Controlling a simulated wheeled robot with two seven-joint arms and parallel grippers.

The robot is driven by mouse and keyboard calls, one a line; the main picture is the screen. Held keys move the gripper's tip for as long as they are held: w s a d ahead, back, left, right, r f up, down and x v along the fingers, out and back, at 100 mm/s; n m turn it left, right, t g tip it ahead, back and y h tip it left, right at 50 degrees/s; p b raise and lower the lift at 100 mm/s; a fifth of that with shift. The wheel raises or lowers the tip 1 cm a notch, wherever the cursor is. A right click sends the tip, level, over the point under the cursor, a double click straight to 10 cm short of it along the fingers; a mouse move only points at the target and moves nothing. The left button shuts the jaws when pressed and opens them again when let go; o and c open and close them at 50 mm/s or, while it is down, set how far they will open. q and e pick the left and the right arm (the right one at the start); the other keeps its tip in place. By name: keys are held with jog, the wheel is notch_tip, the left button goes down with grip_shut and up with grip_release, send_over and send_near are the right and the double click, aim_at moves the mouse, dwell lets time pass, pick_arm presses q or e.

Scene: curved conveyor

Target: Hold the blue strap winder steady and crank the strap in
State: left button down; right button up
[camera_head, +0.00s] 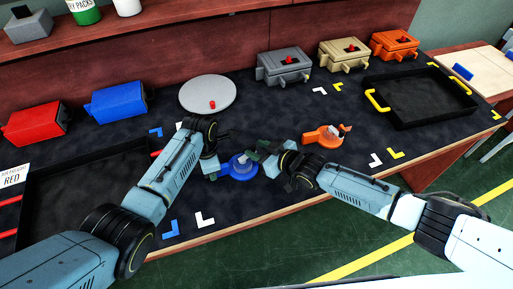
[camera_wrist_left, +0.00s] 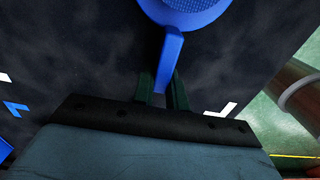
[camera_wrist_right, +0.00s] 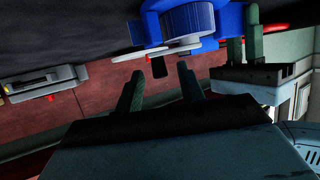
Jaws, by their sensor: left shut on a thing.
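The blue strap winder (camera_head: 240,170) is on the dark table near its front edge. My left gripper (camera_head: 212,168) is shut on the winder's blue handle; in the left wrist view the handle (camera_wrist_left: 170,55) runs down between the fingers (camera_wrist_left: 163,90). My right gripper (camera_head: 262,158) is at the winder's right side. In the right wrist view its fingers (camera_wrist_right: 160,85) are apart, with the winder's pale crank arm (camera_wrist_right: 175,48) and dark knob (camera_wrist_right: 159,67) just beyond the fingertips. The knob is not gripped. The arms partly hide the winder in the head view.
An orange winder (camera_head: 322,137) lies to the right of my right gripper. Grey (camera_head: 284,66), tan (camera_head: 343,54) and orange (camera_head: 394,46) boxes stand behind. A black tray (camera_head: 368,117) with yellow handles is at right. A grey disc (camera_head: 207,95) lies at the back.

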jog(key=shift+w+a+f, duration=0.2)
jog(key=shift+w+a, duration=0.1)
jog(key=shift+w, duration=0.05)
jog(key=shift+c, duration=0.5)
grip_shut()
jog(key=shift+a+r, duration=0.1)
